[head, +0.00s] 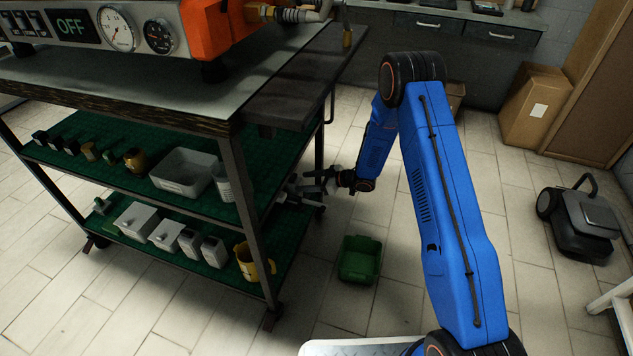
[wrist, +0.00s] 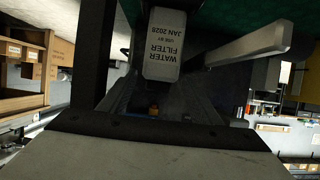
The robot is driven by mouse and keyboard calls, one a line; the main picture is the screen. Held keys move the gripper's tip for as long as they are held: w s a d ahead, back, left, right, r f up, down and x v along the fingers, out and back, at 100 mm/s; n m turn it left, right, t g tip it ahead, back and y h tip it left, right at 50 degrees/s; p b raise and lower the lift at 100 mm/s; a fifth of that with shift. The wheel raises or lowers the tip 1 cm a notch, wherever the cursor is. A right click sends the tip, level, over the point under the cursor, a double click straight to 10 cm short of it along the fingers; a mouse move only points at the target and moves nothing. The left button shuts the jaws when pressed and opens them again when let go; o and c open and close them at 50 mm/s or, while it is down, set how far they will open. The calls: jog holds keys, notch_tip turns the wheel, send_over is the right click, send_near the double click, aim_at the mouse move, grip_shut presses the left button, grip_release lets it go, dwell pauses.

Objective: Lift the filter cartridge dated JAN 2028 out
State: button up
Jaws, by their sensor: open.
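The filter cartridge (wrist: 165,45) is a pale grey block. I cannot tell whether the fingers touch the cartridge. Its far end is out of the wrist view, and I cannot make out its label in the head view.
The cart's corner post (head: 245,200) stands left of my gripper. The green shelves hold a grey bin (head: 181,172), white boxes (head: 136,218) and a yellow mug (head: 255,262). A green crate (head: 360,259) is on the floor below my gripper. A pale grey bar (wrist: 250,45) lies beside the cartridge.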

aim_at(296, 179)
jog(key=x, duration=0.6)
jog(key=shift+a+f, duration=0.15)
jog(key=shift+a, duration=0.05)
jog(key=c, duration=1.2)
jog(key=shift+r, duration=1.05)
jog(key=s+d, duration=0.2)
jog(key=d, duration=0.5)
jog(key=s+d, duration=0.3)
jog(key=d, duration=0.4)
dwell(1.6)
jog(key=shift+d, duration=0.1)
jog(key=s+d, duration=0.3)
jog(key=d, duration=0.6)
jog(key=shift+s+d, duration=0.15)
jog(key=shift+s, duration=0.1)
dwell(0.8)
